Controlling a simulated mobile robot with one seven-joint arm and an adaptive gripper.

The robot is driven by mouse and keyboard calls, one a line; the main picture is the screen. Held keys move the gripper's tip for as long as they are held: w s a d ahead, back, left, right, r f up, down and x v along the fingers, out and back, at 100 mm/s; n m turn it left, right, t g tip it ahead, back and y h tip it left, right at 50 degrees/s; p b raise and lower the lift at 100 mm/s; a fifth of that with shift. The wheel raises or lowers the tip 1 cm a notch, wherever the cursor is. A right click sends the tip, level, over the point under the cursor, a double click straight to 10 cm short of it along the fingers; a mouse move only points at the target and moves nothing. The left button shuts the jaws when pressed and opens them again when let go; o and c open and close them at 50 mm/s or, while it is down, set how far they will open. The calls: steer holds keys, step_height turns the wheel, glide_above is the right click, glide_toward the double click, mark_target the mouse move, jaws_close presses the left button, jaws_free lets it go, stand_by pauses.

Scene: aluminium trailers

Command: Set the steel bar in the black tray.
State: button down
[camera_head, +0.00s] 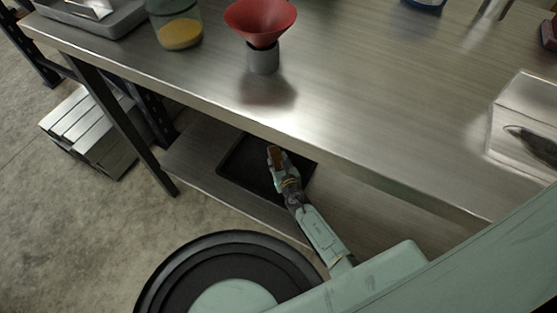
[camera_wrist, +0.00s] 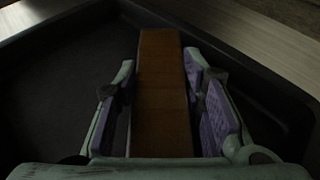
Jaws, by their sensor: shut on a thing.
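The steel bar (camera_wrist: 162,90) looks brown and rusty in the wrist view, running lengthwise between my fingers and reaching out past their tips. My gripper (camera_wrist: 160,68) is shut on it, with purple pads on both sides. In the head view, the bar's brown end (camera_head: 275,154) shows at the tip of my gripper (camera_head: 279,168). The black tray (camera_head: 238,158) lies on the lower shelf under the steel table. My gripper and the bar are over the tray's interior. Whether the bar touches the tray's floor I cannot tell.
The steel table top (camera_head: 350,100) overhangs the shelf (camera_head: 188,160), close above my arm. Stacked metal bars (camera_head: 90,128) lie on the floor at left.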

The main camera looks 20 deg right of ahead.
stand_by(0.4)
steer(key=c, duration=1.1)
jaws_free()
steer(key=shift+f, duration=0.1)
steer(key=shift+o, duration=0.2)
steer(key=shift+s, duration=0.1)
